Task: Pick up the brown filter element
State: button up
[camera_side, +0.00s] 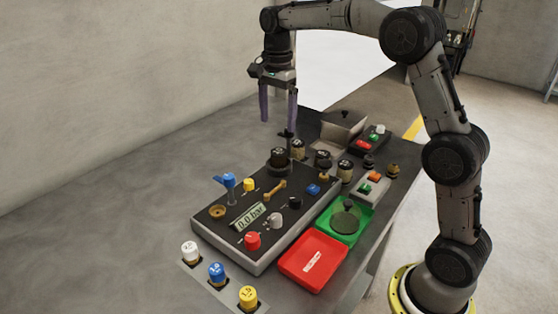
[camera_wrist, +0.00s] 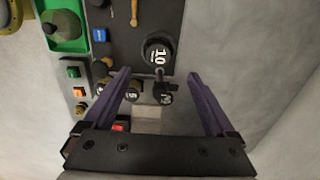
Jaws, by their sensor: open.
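My gripper (camera_side: 278,120) points down above the far end of the panel, its two purple fingers apart with nothing between them. The wrist view also shows the open fingers (camera_wrist: 159,73). A large black-topped cylinder marked 10 (camera_side: 279,157) stands on the panel below the fingers; it also shows in the wrist view (camera_wrist: 158,52). Several small dark-topped cylinders with tan bodies stand behind and right of it, among them one at the back (camera_side: 298,150) and one to the right (camera_side: 345,171). I cannot tell for sure which is the brown filter element.
The panel (camera_side: 210,235) carries knobs, a gauge display and a tan wrench-like handle (camera_side: 275,190). A red tray (camera_side: 313,262) and a green tray (camera_side: 357,230) lie to its right. A grey open box (camera_side: 340,135) stands behind. White, blue and yellow capped cylinders stand in front.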

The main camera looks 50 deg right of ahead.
aim_at(279, 151)
jog(key=f, duration=1)
jog(key=shift+s+f, duration=0.2)
grip_shut()
jog(key=shift+r, duration=0.15)
jog(key=shift+r, duration=0.55)
jog(key=s+a+r, duration=0.2)
jog(key=s+r, duration=0.9)
jog(key=s, duration=0.3)
jog(key=shift+a+r, duration=0.15)
jog(key=shift+r, duration=0.2)
